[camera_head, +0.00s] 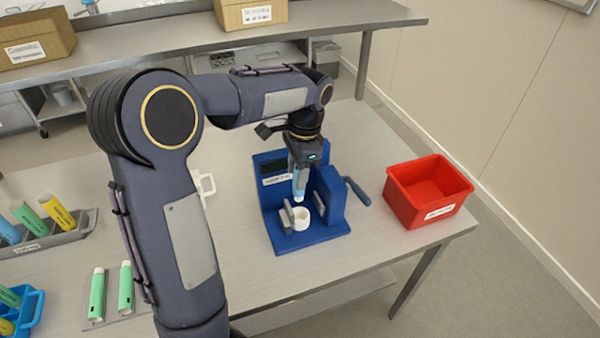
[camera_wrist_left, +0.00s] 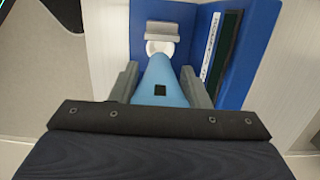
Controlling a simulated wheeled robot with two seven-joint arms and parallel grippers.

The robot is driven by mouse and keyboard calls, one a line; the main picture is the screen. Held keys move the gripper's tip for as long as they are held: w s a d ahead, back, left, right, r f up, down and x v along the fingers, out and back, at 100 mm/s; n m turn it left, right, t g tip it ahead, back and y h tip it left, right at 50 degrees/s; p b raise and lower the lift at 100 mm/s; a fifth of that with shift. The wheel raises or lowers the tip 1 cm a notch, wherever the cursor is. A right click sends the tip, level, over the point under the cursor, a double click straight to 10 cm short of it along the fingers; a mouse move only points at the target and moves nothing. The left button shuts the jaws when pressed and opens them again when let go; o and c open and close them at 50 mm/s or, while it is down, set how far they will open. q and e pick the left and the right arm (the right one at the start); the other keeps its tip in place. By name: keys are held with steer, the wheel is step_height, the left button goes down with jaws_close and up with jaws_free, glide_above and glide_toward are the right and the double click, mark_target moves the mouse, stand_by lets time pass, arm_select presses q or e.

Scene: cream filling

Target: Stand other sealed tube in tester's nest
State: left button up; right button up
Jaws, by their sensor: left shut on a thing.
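My left gripper (camera_head: 302,165) is shut on a light blue tube (camera_head: 299,184) and holds it about upright, white end down. In the left wrist view the gripper's grey fingers (camera_wrist_left: 160,88) flank the blue tube (camera_wrist_left: 165,75), which has a dark square on it. The tube is over the blue tester (camera_head: 286,241), above its white cup-like nest (camera_head: 301,222), with a small gap in the head view. The nest (camera_wrist_left: 158,47) shows partly beyond the tube in the wrist view. Grey jaws stand beside the nest. My right gripper is out of view.
A red bin (camera_head: 427,196) stands right of the tester, whose dark lever (camera_head: 358,191) points toward it. Two green tubes (camera_head: 125,287) lie on a grey rest at front left. A grey tray (camera_head: 50,238) holds several coloured tubes. A blue caddy (camera_head: 30,310) is at bottom left.

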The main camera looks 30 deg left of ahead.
mark_target(298, 197)
arm_select(q)
steer(key=shift+w, duration=0.25)
steer(key=shift+f, duration=0.15)
steer(key=shift+s+f+b, duration=0.15)
steer(key=shift+f+b, duration=0.3)
steer(key=shift+b, duration=0.15)
step_height(298, 197, down, 5)
steer(key=b, duration=0.4)
steer(key=shift+r, duration=0.2)
steer(key=shift+f, duration=0.1)
steer(key=shift+f+b, duration=0.85)
steer(key=shift+f, duration=0.8)
